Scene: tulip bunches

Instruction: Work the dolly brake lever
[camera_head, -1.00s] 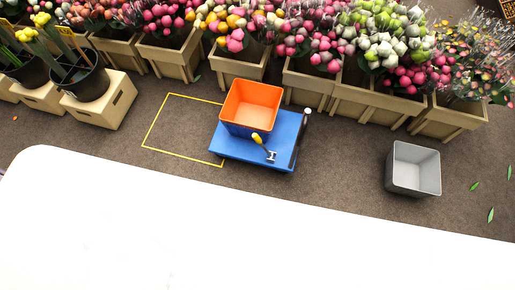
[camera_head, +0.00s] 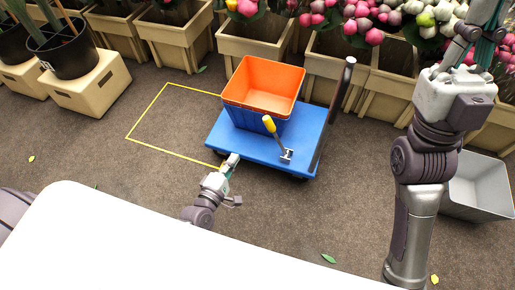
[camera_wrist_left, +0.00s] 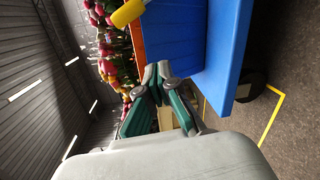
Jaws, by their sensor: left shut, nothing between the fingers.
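The blue dolly (camera_head: 245,148) stands on the floor with an orange crate (camera_head: 262,80) on its deck. Its brake lever (camera_head: 276,135) has a yellow knob and rises tilted from a metal bracket near the deck's front edge. My left gripper (camera_head: 230,162) is shut and empty beside the dolly's front left corner, left of the lever and apart from it. In the left wrist view the shut fingers (camera_wrist_left: 157,78) are in front of the dolly's blue side (camera_wrist_left: 220,50), and the yellow knob (camera_wrist_left: 127,13) shows at the top. My right arm rises at the right; its fingertips are unclear near the top edge.
A yellow outline (camera_head: 150,110) marks empty floor left of the dolly. A dark upright handle (camera_head: 338,98) stands at the dolly's right end. A grey bin (camera_head: 472,205) sits at the right, partly behind my right arm. Flower crates (camera_head: 177,40) line the back.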

